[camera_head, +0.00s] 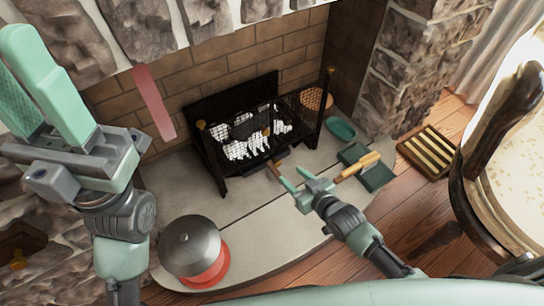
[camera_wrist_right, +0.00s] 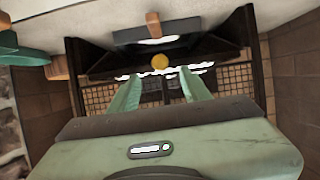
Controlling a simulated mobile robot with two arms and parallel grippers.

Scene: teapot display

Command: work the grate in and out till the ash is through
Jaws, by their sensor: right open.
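The black fireplace grate (camera_head: 228,180) stands on the hearth, with white and grey lumps (camera_head: 245,148) lying in it. Its mesh front and a brass knob (camera_wrist_right: 160,62) show in the right wrist view. A short brown wooden handle (camera_head: 273,169) sticks out at its front, low down. My right gripper (camera_head: 282,184) is open just in front of the grate, its fingertips close to that handle; I see nothing between its fingers (camera_wrist_right: 160,80). Contact with the handle cannot be told. My left gripper (camera_head: 35,85) is raised at the upper left, fingers apart and empty, away from the grate.
A metal-domed red pot (camera_head: 190,246) stands at the hearth's front left. A green dustpan (camera_head: 370,177) with a wooden-handled brush (camera_head: 358,165) and a teal dish (camera_head: 341,128) lie at right. A slatted wooden rack (camera_head: 428,150) and chair (camera_head: 500,130) stand beyond. A pinkish strip (camera_head: 153,102) hangs at left.

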